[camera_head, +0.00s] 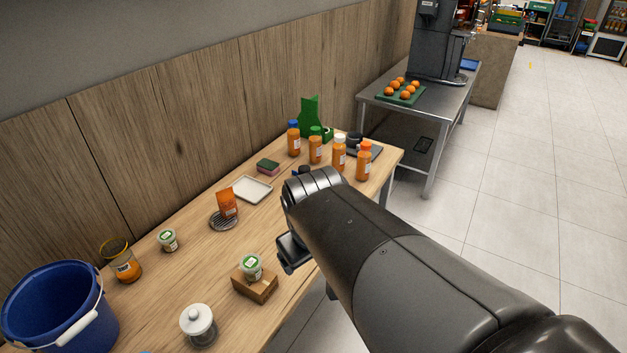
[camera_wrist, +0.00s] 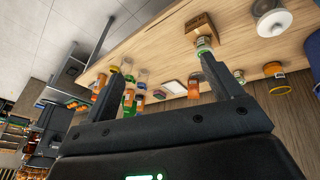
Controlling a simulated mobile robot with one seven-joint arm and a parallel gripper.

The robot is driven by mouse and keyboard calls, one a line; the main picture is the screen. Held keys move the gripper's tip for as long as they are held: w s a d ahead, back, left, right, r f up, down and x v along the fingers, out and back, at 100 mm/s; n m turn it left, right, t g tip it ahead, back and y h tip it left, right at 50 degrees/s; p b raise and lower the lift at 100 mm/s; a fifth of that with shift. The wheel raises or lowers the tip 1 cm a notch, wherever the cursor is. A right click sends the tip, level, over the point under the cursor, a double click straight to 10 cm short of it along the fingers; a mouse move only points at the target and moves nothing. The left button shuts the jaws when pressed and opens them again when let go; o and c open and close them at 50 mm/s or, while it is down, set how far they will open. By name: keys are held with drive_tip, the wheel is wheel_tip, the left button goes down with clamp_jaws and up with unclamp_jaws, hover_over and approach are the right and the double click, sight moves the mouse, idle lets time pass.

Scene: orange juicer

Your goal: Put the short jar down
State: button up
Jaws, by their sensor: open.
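One short jar with a green-and-white label (camera_head: 251,265) stands upright on a small wooden block (camera_head: 255,288) near the table's front edge. It also shows in the wrist view (camera_wrist: 203,43), close to the tip of the right finger, with the block (camera_wrist: 200,24) beyond it. A similar short jar (camera_head: 168,240) stands on the table farther back, near the wall, and shows in the wrist view (camera_wrist: 239,75). My gripper (camera_wrist: 163,68) is open, with nothing between its fingers. In the head view it is to the right of the block, partly hidden by my arm.
A lidded jar (camera_head: 198,322), a glass with orange contents (camera_head: 124,262) and a blue bucket (camera_head: 62,310) stand on the left. An orange container (camera_head: 227,203) is on a round rack, near a white tray (camera_head: 252,189). Several orange bottles (camera_head: 339,152) stand at the far end.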

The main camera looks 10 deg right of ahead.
drive_tip(key=s+d+r+m+t, duration=0.1)
drive_tip(key=s+d+r+m, duration=0.3)
drive_tip(key=s+d, duration=0.1)
drive_tip(key=shift+s+r+y, duration=0.15)
drive_tip(key=shift+s+y, duration=0.25)
drive_tip(key=shift+s, duration=0.1)
drive_tip(key=shift+d, duration=0.1)
idle(0.7)
